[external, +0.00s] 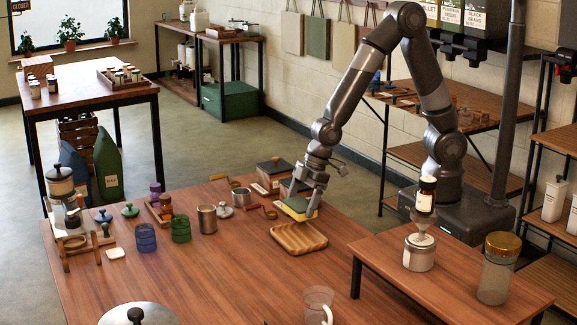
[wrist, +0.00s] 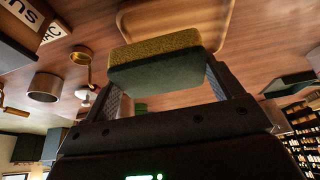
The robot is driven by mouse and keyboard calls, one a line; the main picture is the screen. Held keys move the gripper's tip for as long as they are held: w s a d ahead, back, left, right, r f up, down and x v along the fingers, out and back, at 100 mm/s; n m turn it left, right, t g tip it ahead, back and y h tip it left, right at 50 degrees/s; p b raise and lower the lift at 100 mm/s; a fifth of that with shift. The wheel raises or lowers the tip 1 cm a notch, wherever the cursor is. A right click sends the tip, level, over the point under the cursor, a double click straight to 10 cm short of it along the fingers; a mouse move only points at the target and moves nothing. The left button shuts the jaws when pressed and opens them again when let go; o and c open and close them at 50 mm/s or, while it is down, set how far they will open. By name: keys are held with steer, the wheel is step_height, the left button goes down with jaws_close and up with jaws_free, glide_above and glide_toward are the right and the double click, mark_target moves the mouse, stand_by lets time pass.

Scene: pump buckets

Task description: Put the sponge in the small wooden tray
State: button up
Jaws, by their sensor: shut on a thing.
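The sponge (external: 298,208) is yellow on one face and green on the other. My gripper (external: 300,205) is shut on it and holds it above the table, just behind the small wooden tray. In the wrist view the sponge (wrist: 157,62) sits between the two fingers. The small wooden tray (external: 299,238) is light brown, with a ribbed floor, and lies on the large table. No object shows in it. Its rim also shows in the wrist view (wrist: 122,22), beyond the sponge.
A metal can (external: 207,219), a green glass (external: 181,229) and a blue glass (external: 145,238) stand left of the tray. Dark boxes (external: 273,172) stand behind the gripper. A clear mug (external: 318,305) stands in front. The table between tray and mug is clear.

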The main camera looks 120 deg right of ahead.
mark_target(303, 207)
steer(key=w+a+f, duration=0.2)
steer(key=a, duration=0.1)
steer(key=shift+f, duration=2.1)
steer(key=shift+f, duration=0.1)
steer(key=o, duration=0.8)
steer(key=v, duration=1.2)
steer(key=s+a+r, duration=0.2)
steer(key=s+r, duration=0.7)
steer(key=s, duration=0.2)
steer(key=s+a+r+t, duration=0.1)
steer(key=s+a+r, duration=0.2)
steer(key=s+r, duration=0.6)
steer(key=shift+s+r, duration=0.25)
steer(key=shift+s, duration=0.65)
